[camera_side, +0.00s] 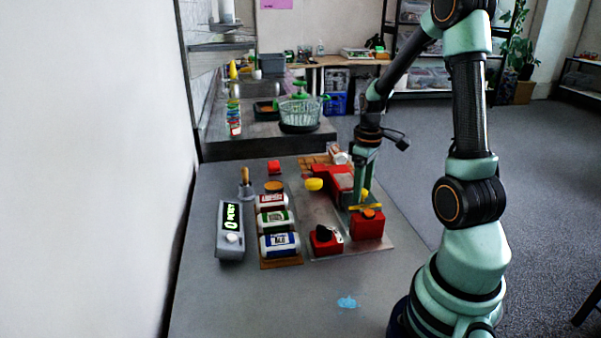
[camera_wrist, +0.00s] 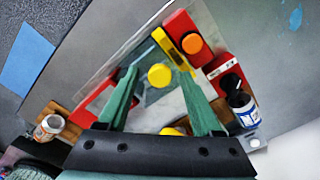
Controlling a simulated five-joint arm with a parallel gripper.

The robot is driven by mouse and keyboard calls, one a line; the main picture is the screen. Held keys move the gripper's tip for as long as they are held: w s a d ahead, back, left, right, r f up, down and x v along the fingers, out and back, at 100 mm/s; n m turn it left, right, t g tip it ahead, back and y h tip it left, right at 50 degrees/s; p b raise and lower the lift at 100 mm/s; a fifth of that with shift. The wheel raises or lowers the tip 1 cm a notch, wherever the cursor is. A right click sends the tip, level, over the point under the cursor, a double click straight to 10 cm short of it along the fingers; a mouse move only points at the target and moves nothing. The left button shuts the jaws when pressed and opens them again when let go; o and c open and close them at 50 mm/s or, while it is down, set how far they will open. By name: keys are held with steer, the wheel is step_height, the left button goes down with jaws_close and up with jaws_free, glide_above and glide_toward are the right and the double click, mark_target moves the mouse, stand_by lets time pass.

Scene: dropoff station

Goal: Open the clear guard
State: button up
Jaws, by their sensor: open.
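A yellow round knob (camera_wrist: 159,75) shows between the fingertips of my gripper (camera_wrist: 158,74) in the wrist view, with a gap visible on either side. My gripper is open and empty, pointing down over the board in the side view (camera_side: 358,200). Pale see-through edges of what looks like the clear guard (camera_wrist: 148,52) run beside a yellow bar (camera_wrist: 172,48). I cannot tell its exact angle. The bar lies along a red block with an orange button (camera_wrist: 192,43).
Farther left are several labelled cans (camera_side: 279,245) and a grey readout box (camera_side: 230,232). Another yellow knob (camera_side: 314,184) sits farther back.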

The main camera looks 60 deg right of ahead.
jaws_close()
stand_by(1.4)
